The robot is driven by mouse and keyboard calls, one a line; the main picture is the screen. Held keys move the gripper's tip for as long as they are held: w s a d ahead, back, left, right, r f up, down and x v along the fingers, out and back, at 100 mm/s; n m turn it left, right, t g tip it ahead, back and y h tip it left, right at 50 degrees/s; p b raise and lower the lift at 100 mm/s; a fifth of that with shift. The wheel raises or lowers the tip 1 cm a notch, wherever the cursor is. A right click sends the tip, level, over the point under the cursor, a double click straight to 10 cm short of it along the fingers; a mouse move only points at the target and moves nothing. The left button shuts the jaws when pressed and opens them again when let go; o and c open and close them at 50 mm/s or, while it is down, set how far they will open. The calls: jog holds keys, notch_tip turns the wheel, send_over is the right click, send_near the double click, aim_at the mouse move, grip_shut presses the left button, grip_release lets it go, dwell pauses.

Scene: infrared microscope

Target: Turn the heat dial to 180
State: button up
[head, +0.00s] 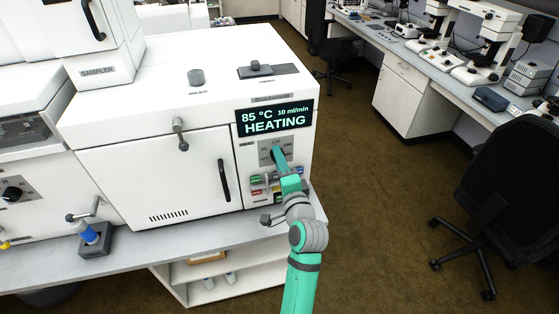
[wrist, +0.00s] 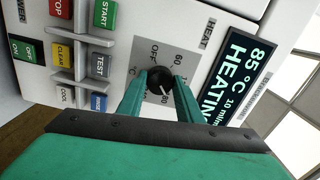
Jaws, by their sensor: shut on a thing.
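The heat dial (wrist: 159,80) is a round black knob on a grey plate of the white instrument's front. My gripper (wrist: 160,88) has its two green fingers on either side of the knob, shut on it. A white pointer line on the knob points toward the lower right of the wrist picture. Marks "OFF" and "60" show around it; other marks are partly covered by the fingers. In the head view my gripper (head: 278,155) is at the dial plate and hides most of the knob. The display (head: 275,118) reads 85 °C, 10 ml/min, HEATING.
Coloured buttons (wrist: 100,65) lie beside the dial, including START, STOP and TEST. A black door handle (head: 224,180) is left of the panel. A bench (head: 400,80) with microscopes and a black chair (head: 510,190) stand to the right, with open floor between.

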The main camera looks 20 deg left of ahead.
jog(key=shift+d+m, duration=0.1)
jog(key=shift+m, duration=0.8)
jog(key=o, duration=1)
jog(key=shift+o, duration=0.2)
jog(key=v, duration=1)
jog(key=shift+s+d, duration=0.25)
jog(key=shift+s, duration=0.1)
